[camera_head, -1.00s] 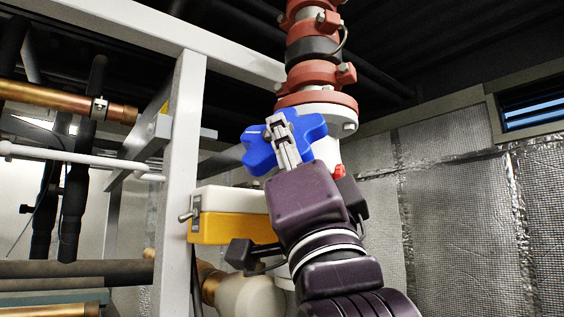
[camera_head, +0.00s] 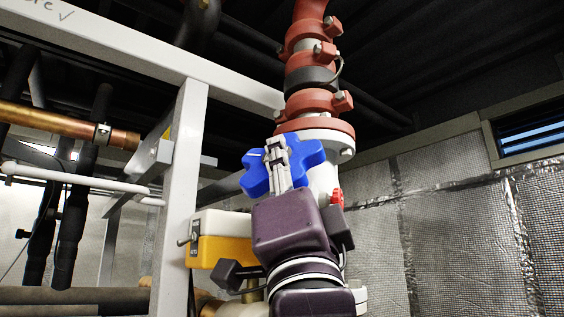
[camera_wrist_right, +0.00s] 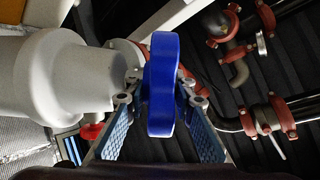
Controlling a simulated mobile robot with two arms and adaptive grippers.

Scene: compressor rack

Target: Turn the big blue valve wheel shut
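The big blue valve wheel (camera_head: 309,153) has rounded lobes. It sits on the pale valve body below a red flanged pipe, in the middle of the head view. My right gripper (camera_head: 276,146) reaches up to it from below, its fingers overlapping the wheel's front. In the right wrist view the wheel (camera_wrist_right: 162,85) stands edge-on between the two fingers (camera_wrist_right: 160,98). A gap shows on the left of the wheel and a narrower one on the right, so the fingers are open around it. The wheel's lower part is hidden in the head view. My left gripper is out of view.
A white frame post (camera_head: 184,170) stands left of the wheel, with a yellow-and-white box (camera_head: 222,240) beside it. A small red handle (camera_head: 337,197) is just right of the wheel. Copper pipes (camera_head: 60,124) run at far left. A foil-covered wall (camera_head: 450,235) lies right.

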